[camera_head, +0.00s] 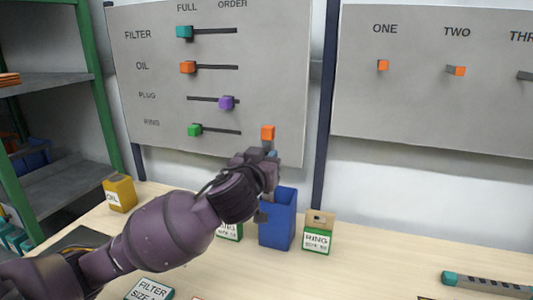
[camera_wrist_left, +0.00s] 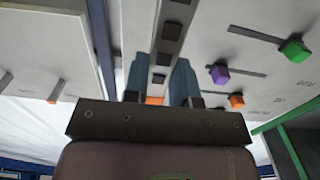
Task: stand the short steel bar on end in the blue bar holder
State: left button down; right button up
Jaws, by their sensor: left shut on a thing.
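My left gripper (camera_head: 270,155) is shut on a steel bar with an orange end (camera_head: 268,132). The bar stands about upright, orange end up. In the left wrist view the bar (camera_wrist_left: 168,40), with dark square marks along it, runs between the two blue-grey fingers (camera_wrist_left: 160,85). The blue bar holder (camera_head: 280,228) stands on the table just below the gripper. A grey piece, perhaps the bar's lower end, shows by the holder's left rim; I cannot tell whether it is inside. My right gripper is not in view.
RING boxes (camera_head: 317,236) stand on both sides of the holder. A yellow OIL box (camera_head: 120,193) is at the left, a FILTER box (camera_head: 150,289) at the front. Another bar with a teal end (camera_head: 490,284) lies at right. Slider boards (camera_head: 270,60) hang behind.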

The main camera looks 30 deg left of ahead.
pick_arm(q)
jog(key=shift+f+b, duration=0.35)
jog(key=shift+f, duration=1.3)
jog(key=c, duration=0.8)
grip_release()
jog(key=shift+c, duration=0.2)
